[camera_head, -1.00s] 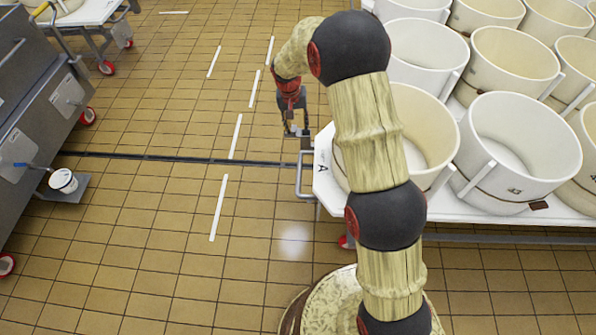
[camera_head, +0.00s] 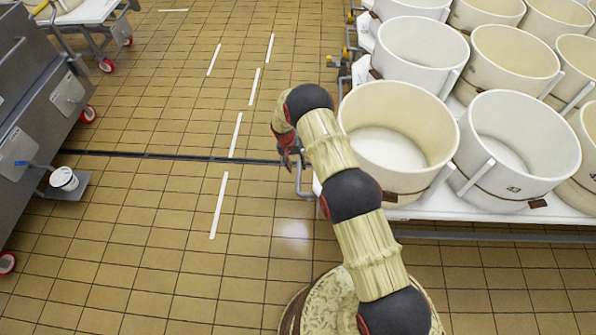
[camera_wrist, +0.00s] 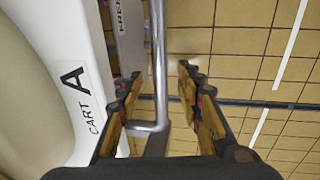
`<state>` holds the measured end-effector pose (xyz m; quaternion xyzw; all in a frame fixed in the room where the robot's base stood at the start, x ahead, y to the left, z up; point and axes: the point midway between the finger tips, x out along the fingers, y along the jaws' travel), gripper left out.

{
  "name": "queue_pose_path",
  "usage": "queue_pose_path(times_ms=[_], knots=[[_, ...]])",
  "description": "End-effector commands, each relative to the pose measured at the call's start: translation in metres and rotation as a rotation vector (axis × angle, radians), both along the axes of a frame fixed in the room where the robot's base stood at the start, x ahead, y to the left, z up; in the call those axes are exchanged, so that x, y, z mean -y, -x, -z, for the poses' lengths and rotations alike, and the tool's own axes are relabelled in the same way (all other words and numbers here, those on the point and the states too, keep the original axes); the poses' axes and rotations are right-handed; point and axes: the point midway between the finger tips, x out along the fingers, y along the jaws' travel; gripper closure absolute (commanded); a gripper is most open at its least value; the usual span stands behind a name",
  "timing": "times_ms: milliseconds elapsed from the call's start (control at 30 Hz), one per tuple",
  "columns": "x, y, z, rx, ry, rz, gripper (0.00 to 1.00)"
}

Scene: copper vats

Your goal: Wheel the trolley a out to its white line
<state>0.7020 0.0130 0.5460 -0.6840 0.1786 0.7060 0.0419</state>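Trolley a is a white cart (camera_head: 440,214) bearing white vats, at the right in the head view. The wrist view shows its "CART A" label on the white edge (camera_wrist: 92,62) and its grey metal handle (camera_wrist: 160,60). The handle (camera_head: 299,184) sticks out left in the head view. My gripper (camera_wrist: 160,80) is open, with a finger on either side of the handle bar; I cannot tell whether either touches it. In the head view my gripper (camera_head: 289,157) is partly hidden by my arm. Several white floor lines (camera_head: 219,205) lie left of the trolley; which is its own is unclear.
Grey machines (camera_head: 40,100) with red-wheeled feet stand at the left. A small white pot (camera_head: 64,179) sits on a low ledge there. A dark drain strip (camera_head: 150,155) crosses the tiles. The tiled floor between machines and trolley is clear.

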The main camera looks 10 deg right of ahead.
Motion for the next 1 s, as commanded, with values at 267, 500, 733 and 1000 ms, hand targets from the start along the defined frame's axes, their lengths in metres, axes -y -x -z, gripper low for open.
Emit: queue_pose_path(times_ms=[267, 500, 733, 1000], knots=[[0.006, 0.002, 0.035, 0.0, 0.0, -0.001, 0.64], [0.007, 0.002, 0.039, 0.001, -0.001, -0.001, 0.64], [0.007, 0.002, 0.039, 0.001, 0.0, -0.001, 0.7], [0.007, 0.003, 0.039, 0.0, 0.0, -0.001, 0.85]])
